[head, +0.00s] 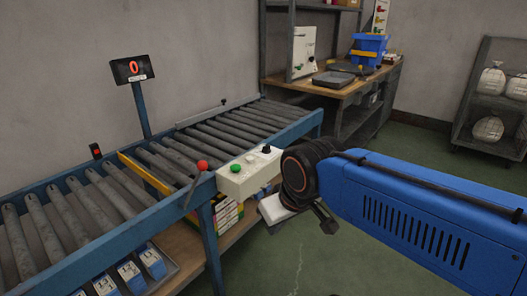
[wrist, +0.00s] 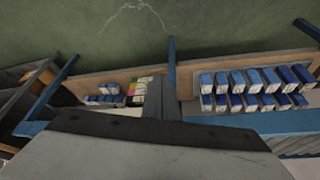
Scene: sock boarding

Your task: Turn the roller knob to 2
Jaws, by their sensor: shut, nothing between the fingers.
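A pale control box (head: 247,172) is fixed to the near side of the roller conveyor. A black knob (head: 266,149) sits on its top at the right end, close to a green button (head: 236,168). The knob's pointer and markings are too small to read. The display (head: 132,69) on the blue post shows a red 0. My gripper (head: 328,224) is to the right of the box and lower, apart from the knob, partly hidden by my arm. In the wrist view my gripper (wrist: 163,98) is shut and empty, and the knob does not show.
A red-ball lever (head: 202,166) stands left of the box. Blue-and-white boxes (wrist: 250,88) lie on the shelf below the conveyor (head: 190,140). A workbench (head: 340,92) with a blue bin stands behind, a rack (head: 490,95) at far right. Green floor is open on the right.

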